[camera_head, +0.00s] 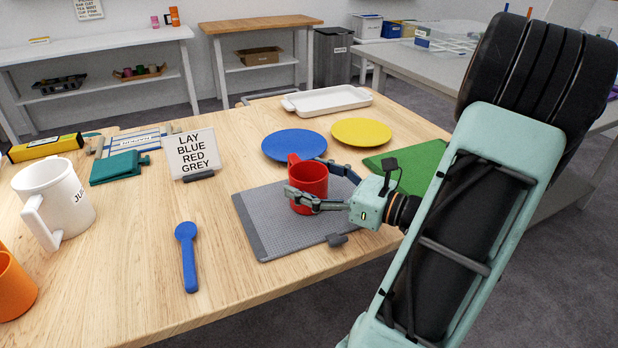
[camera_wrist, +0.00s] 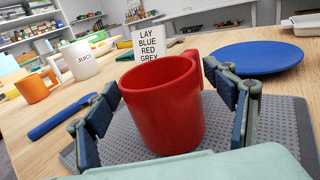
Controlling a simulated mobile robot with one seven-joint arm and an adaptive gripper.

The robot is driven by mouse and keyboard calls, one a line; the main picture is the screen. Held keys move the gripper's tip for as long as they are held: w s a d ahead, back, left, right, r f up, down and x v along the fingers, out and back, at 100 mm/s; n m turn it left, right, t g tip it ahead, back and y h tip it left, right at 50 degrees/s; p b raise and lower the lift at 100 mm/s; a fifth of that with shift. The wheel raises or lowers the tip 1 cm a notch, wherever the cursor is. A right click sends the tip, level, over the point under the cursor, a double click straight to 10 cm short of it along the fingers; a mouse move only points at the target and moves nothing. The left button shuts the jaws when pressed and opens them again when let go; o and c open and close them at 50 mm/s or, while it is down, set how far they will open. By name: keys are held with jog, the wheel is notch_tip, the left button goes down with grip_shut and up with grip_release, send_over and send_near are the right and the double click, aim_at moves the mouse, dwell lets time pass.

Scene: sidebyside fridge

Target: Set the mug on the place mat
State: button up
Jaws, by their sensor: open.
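The red mug (camera_head: 308,186) stands upright on the grey place mat (camera_head: 268,236), over its upper middle part. In the wrist view the mug (camera_wrist: 162,108) fills the centre, with its handle at the back right and the mat (camera_wrist: 118,145) beneath it. My gripper (camera_head: 303,177) is open, with one finger on each side of the mug. In the wrist view a gap shows between the left finger and the mug. The right finger is close to it, and I cannot tell whether they touch. The mug's lower front is partly hidden by a finger in the head view.
A sign (camera_head: 192,154) reads "LAY BLUE RED GREY". A blue plate (camera_head: 293,144) and yellow plate (camera_head: 361,132) lie behind the mat, a green mat (camera_head: 425,160) to its right. A blue spoon (camera_head: 188,258) and white jug (camera_head: 50,195) are left. Bare wood lies around the spoon.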

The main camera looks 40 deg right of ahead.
jog(key=shift+r, duration=0.2)
jog(key=p+v, duration=0.3)
jog(key=v, duration=0.9)
